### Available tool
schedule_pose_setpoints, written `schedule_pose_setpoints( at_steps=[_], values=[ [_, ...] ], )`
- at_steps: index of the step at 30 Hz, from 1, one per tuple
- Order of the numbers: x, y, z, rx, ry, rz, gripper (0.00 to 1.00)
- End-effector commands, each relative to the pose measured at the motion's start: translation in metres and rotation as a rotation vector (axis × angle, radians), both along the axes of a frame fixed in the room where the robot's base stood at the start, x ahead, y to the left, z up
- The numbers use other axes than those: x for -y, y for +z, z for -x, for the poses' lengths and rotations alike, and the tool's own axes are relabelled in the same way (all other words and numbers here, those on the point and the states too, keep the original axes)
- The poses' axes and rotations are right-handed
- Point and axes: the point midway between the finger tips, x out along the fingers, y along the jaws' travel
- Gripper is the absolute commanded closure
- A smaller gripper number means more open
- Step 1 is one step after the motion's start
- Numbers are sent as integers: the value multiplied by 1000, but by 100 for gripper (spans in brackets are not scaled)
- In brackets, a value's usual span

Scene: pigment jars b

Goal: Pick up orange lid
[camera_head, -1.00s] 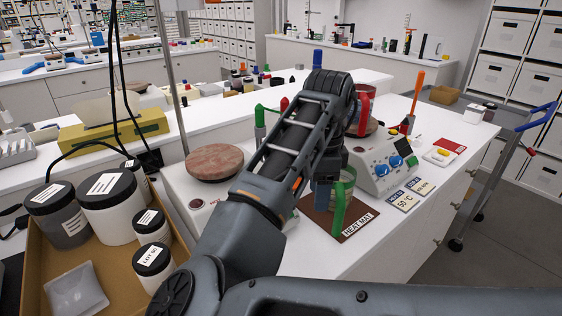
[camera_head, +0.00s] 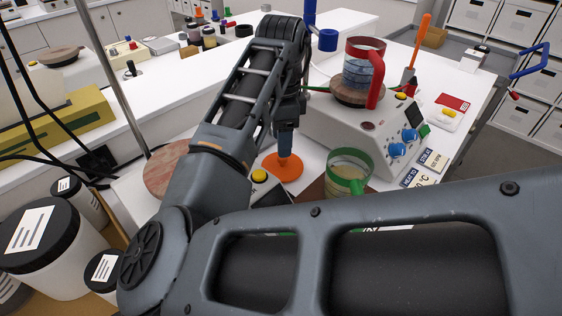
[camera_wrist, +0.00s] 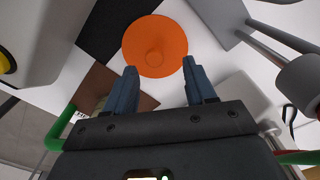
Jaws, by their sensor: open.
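The orange lid (camera_head: 281,171) is a round flat disc lying on the white bench, between the two hotplates. In the wrist view the lid (camera_wrist: 158,60) shows whole, with a small knob at its middle, just beyond the fingertips. My gripper (camera_wrist: 162,76) is open and empty, its two blue-grey fingers apart with the lid's near edge lying between and ahead of their tips. In the head view my gripper (camera_head: 285,156) points down over the lid and hides part of it. I cannot tell its exact height above the lid.
A green-handled beaker (camera_head: 349,166) stands close right of the lid. A red-rimmed beaker (camera_head: 363,66) sits on the hotplate (camera_head: 340,128) behind it. A second hotplate with a brown top (camera_head: 165,168) is left. Black-lidded jars (camera_head: 45,245) stand at the lower left.

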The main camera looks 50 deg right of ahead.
Motion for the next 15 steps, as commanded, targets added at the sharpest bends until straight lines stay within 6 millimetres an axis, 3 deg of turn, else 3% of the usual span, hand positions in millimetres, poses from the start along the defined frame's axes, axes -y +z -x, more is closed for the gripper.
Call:
schedule_pose_setpoints(
  at_steps=[9, 15],
  values=[
    [-6, -41, 5, -2, 1, -1, 45],
    [-5, -49, 5, 0, 0, -1, 45]
  ],
)
